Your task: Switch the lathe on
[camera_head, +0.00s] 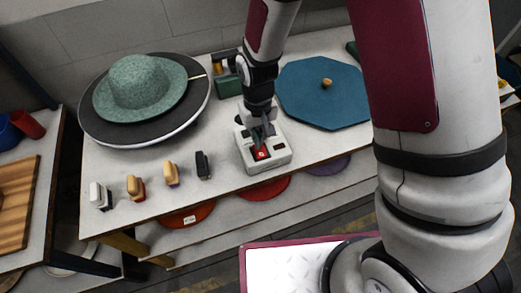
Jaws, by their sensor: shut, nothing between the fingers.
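A light grey switch box (280,155) stands on the table near its front edge, with a red button (262,153) and a smaller dark button (280,147) on its top. My gripper (260,144) points down over the box, shut and empty, with its fingertips at or just above the red button. I cannot tell whether they touch it. The lathe looks to be the dark round disc (90,125) with a light rim at the left of the table, and a green hat (140,85) lies on it.
Several small brushes, one of them black (203,165), stand along the front edge. A blue octagonal board (325,95) with a knob lies to the right. A dark green device (228,85) stands behind my gripper. Coloured discs lie on the shelf below.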

